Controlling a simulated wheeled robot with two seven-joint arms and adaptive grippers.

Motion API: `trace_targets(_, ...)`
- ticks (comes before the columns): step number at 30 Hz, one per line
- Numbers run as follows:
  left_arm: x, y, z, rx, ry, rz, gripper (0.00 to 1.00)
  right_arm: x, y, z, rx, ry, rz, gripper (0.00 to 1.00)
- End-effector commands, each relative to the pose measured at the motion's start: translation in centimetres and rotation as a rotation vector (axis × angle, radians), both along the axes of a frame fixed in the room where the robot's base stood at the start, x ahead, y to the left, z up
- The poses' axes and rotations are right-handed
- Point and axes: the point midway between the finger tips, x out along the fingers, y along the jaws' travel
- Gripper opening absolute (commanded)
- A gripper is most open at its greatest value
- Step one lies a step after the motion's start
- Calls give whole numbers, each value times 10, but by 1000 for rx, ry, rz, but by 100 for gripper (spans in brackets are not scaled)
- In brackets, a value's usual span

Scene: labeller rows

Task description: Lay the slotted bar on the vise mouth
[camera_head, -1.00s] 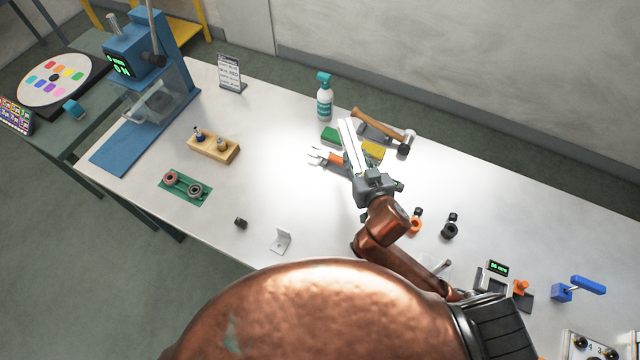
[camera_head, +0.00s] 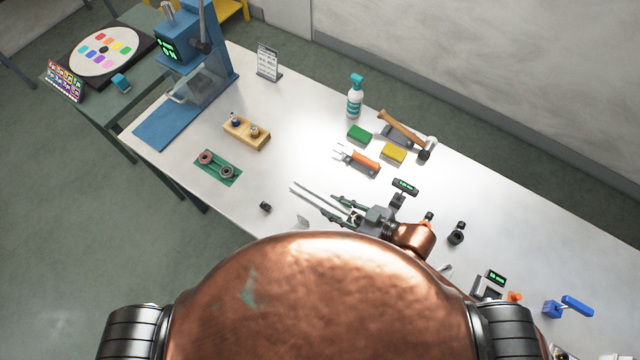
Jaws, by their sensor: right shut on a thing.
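My right gripper (camera_head: 336,207) is near the table's front edge, pointing left, shut on the slotted bar (camera_head: 312,194). The bar shows as two thin pale parallel strips reaching left past the fingers, above the white table. Its held end is partly hidden by the fingers. The vise is hard to make out. A small grey block with a green-lit readout (camera_head: 488,284) at the lower right may be it, but its mouth cannot be told. My left gripper is not in view.
A blue press (camera_head: 184,45) stands far left.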

Motion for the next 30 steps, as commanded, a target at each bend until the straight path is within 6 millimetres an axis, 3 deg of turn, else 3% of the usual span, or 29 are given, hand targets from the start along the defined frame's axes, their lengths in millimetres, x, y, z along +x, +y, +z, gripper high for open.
trace_targets(5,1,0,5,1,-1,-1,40,22,7,-8,0,-5,13,0)
trace_targets(14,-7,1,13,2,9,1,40,90,20,-38,0,-4,10,0)
trace_targets(18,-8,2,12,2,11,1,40,109,23,-67,-1,-2,11,0)
trace_targets(30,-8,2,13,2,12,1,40,134,28,-104,-1,1,11,0)
